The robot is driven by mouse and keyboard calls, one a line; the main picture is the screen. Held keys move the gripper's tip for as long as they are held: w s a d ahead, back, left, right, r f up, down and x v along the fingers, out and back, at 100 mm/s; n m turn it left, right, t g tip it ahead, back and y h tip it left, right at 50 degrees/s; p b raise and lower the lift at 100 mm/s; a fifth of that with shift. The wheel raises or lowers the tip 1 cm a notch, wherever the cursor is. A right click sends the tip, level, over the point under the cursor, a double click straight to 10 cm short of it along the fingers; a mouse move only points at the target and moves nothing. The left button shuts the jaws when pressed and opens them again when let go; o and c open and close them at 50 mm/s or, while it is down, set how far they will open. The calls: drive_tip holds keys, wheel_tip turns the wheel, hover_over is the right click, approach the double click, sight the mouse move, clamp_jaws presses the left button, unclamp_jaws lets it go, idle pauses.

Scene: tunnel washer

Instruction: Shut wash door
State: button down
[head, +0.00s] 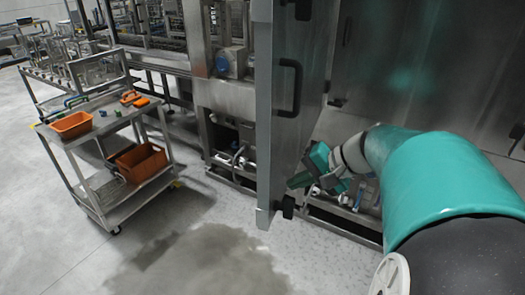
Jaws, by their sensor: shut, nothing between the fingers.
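The wash door (264,120) is a tall grey metal panel. It stands open, seen nearly edge-on in the middle of the head view, swung out from the washer. A black bar handle (290,88) is on its right-hand face. My gripper (302,180) is shut and empty, low by the right-hand face of the door. Whether it touches the door I cannot tell. My teal arm comes in from the right and covers part of the washer's lower front. The washer's steel front (400,60) fills the upper right.
A steel trolley (92,185) with orange bins (71,125) and an orange tool (134,98) stands at the left. A conveyor line (130,52) runs behind it. Pipes and fittings show under the washer. The floor (200,255) in front of the door is clear, with a dark wet-looking patch.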

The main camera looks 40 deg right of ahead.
sight(272, 183)
drive_tip(key=shift+w+a+r, duration=0.1)
drive_tip(key=shift+w+a, duration=0.35)
drive_tip(key=shift+w, duration=0.3)
drive_tip(key=shift+w+a, duration=0.4)
drive_tip(key=shift+w, duration=0.35)
